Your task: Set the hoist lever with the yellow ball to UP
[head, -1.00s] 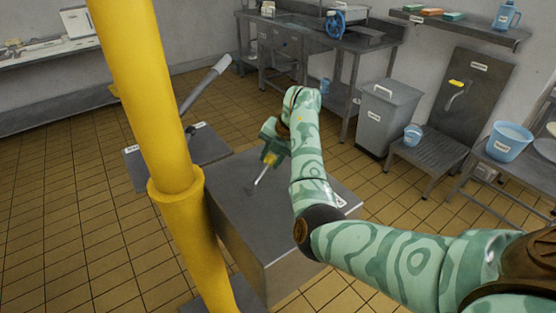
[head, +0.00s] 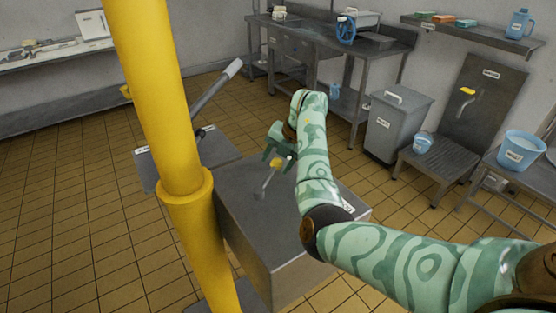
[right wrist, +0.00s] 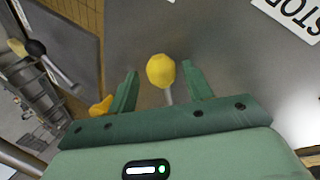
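The hoist lever, a thin grey rod (head: 266,182) with a yellow ball (head: 277,162) on its end, stands tilted on top of a grey metal box (head: 285,255). My right gripper (head: 280,150) is open at the ball, coming from above and behind it. In the right wrist view the yellow ball (right wrist: 160,70) is between the two spread green fingers, with a gap on each side. The rod runs down behind the gripper's palm there. A label reading STOP, cut off at the edge, shows on the box top. My left gripper is not in view.
A thick yellow post (head: 165,110) stands in front at left. A longer lever with a grey grip (head: 217,85) rises behind it from a low plate (head: 150,168). A lidded bin (head: 395,125), a blue bucket (head: 515,150) and a workbench (head: 330,50) stand behind. The tiled floor at left is clear.

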